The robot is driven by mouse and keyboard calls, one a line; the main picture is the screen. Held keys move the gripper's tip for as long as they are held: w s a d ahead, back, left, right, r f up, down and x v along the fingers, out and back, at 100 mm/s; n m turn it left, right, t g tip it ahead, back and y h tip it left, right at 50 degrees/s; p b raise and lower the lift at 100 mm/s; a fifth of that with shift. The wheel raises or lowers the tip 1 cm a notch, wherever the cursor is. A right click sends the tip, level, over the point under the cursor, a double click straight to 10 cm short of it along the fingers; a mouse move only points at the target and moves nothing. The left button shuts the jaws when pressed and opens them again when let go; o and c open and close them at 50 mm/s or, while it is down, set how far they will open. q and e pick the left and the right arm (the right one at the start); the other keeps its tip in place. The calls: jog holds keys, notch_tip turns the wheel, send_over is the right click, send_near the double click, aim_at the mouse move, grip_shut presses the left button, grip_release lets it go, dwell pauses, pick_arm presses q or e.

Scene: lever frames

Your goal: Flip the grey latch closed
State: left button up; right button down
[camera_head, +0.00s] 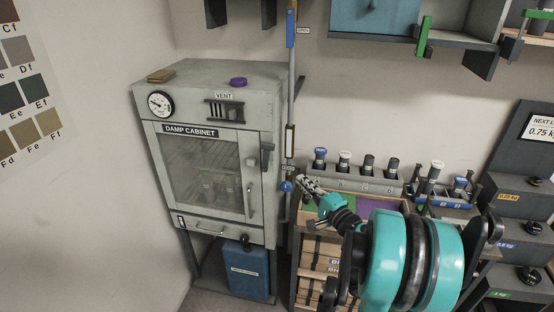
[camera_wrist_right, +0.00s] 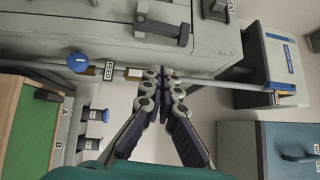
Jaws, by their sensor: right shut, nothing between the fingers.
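The grey latch (camera_head: 266,158) is on the right edge of the damp cabinet's (camera_head: 265,105) door front. Its dark bar hangs roughly vertical in the head view. It also shows at the top of the right wrist view (camera_wrist_right: 163,27). My right gripper (camera_head: 303,180) is shut and empty, to the right of the latch and apart from it. In the wrist view its fingertips (camera_wrist_right: 164,74) overlap the long grey rod (camera_wrist_right: 215,82); I cannot tell whether they touch it. My left gripper is not in view.
The rod stands upright beside the cabinet, with a blue ball knob (camera_head: 287,186) low down and a blue grip (camera_head: 290,28) at the top. A rack (camera_head: 357,182) with several capped bottles is right of the gripper. A blue bin (camera_head: 247,270) sits under the cabinet.

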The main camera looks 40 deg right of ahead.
jog(key=shift+s+d+r, duration=0.15)
jog(key=shift+s+d, duration=0.1)
jog(key=shift+d, duration=0.2)
jog(key=b, duration=0.2)
send_near(266, 157)
jog(key=w+d, duration=0.3)
jog(key=d, duration=0.2)
jog(key=shift+w+a+r, duration=0.15)
jog(key=shift+w+a, duration=0.45)
jog(key=shift+w, duration=0.3)
jog(key=shift+w+a+r, duration=0.1)
jog(key=shift+w+a, duration=0.5)
jog(key=shift+w, duration=0.25)
jog(key=shift+r, duration=0.1)
jog(key=shift+w+a+r+p, duration=0.1)
jog(key=shift+a+p, duration=0.05)
jog(key=shift+p, duration=0.15)
